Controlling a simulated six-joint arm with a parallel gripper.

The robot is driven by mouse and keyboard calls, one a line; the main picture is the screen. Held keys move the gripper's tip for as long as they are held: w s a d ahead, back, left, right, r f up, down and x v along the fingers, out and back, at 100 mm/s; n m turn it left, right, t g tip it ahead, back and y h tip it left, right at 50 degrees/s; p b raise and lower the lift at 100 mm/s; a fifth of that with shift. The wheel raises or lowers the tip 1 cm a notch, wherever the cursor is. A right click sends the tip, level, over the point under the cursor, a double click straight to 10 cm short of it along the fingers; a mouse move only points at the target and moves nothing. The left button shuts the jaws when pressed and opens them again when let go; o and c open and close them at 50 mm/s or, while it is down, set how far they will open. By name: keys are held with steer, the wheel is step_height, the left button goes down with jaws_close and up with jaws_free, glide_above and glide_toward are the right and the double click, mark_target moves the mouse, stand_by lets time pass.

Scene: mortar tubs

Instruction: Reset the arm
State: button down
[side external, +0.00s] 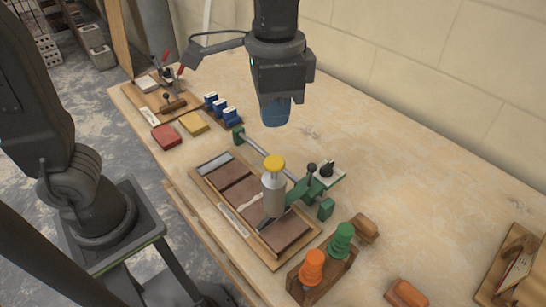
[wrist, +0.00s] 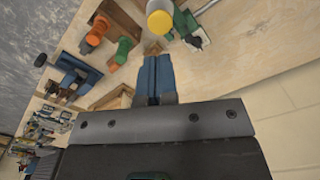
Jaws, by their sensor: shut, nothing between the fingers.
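My gripper (side external: 276,112) hangs above the wooden worktable (side external: 400,150), pointing down, in the upper middle of the side view. Its blue fingers are together with nothing between them. In the wrist view the two blue fingers (wrist: 156,76) also lie side by side, closed and empty. The gripper is behind and above the silver canister with a yellow cap (side external: 274,190), well apart from it. The gap between the fingertips and the table cannot be told exactly.
A framed tray of brown slabs (side external: 237,195) lies in front, beside a green clamp fixture (side external: 316,183). Orange (side external: 312,266) and green (side external: 342,240) handles stand front right. Red (side external: 166,136) and yellow (side external: 193,124) blocks lie left. The table's right-middle is clear; a block wall (side external: 440,60) stands behind.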

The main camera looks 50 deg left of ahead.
steer(key=shift+r, duration=0.15)
steer(key=s+a+f+n+t, duration=0.2)
steer(key=s+a+n, duration=0.1)
steer(key=a, duration=0.4)
steer(key=s+a+f+n+t, duration=0.2)
steer(key=s+a+n+t, duration=0.1)
steer(key=a, duration=0.5)
steer(key=shift+s+a+t, duration=0.15)
steer(key=shift+s+t, duration=0.15)
steer(key=shift+s, duration=0.55)
